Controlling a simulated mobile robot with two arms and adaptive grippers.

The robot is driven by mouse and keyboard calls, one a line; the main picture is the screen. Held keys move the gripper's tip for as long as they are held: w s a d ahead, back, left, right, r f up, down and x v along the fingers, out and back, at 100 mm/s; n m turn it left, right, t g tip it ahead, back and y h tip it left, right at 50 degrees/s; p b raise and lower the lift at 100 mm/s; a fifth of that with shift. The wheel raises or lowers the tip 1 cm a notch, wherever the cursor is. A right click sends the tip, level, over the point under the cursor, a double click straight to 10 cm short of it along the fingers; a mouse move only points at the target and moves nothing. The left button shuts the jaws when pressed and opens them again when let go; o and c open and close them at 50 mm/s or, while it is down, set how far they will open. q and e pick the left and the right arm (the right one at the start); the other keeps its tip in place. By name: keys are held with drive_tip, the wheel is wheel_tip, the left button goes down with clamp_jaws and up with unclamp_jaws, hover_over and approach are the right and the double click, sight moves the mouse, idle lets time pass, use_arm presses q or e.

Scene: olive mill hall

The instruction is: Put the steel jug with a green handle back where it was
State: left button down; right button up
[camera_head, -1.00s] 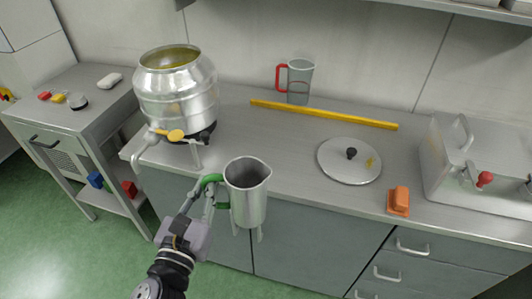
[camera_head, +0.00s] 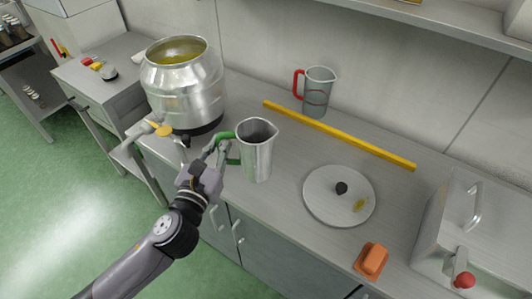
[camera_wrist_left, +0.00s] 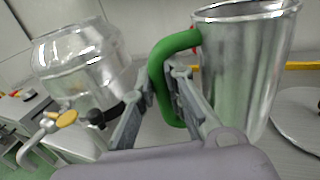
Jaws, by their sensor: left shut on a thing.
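The steel jug with a green handle (camera_head: 257,155) is upright at the counter's front part, right of the steel oil drum. Its base looks at or just above the counter; I cannot tell if it touches. My left gripper (camera_head: 224,150) is shut on the jug's green handle. In the left wrist view the fingers (camera_wrist_left: 165,92) close around the green handle, and the jug (camera_wrist_left: 240,70) stands to their right. The jug's inside looks empty. My right gripper is not in view.
The steel drum (camera_head: 183,85) with a yellow-handled tap is left. A clear jug with red handle (camera_head: 317,92) stands behind a yellow bar (camera_head: 340,135). A round lid (camera_head: 338,196), orange block (camera_head: 371,260) and steel box (camera_head: 452,235) lie right. Counter between jug and bar is clear.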

use_arm(q)
drive_tip(key=w+d+r+m+h+p, duration=0.25)
drive_tip(key=w+r+p, duration=0.4)
drive_tip(key=w, duration=0.75)
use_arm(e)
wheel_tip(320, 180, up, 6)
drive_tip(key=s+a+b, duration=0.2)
use_arm(q)
drive_tip(key=shift+n+g, duration=0.4)
drive_tip(key=shift+n, duration=0.05)
drive_tip(key=f+b, duration=0.3)
drive_tip(key=f, duration=0.3)
drive_tip(key=f+b, duration=0.3)
drive_tip(key=f, duration=0.3)
drive_tip(key=f+b, duration=0.3)
drive_tip(key=f, duration=0.3)
drive_tip(key=shift+d+f, duration=0.2)
drive_tip(key=shift+d, duration=0.05)
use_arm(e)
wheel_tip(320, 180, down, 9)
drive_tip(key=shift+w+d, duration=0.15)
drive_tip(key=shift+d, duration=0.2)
use_arm(q)
drive_tip(key=shift+s, duration=0.1)
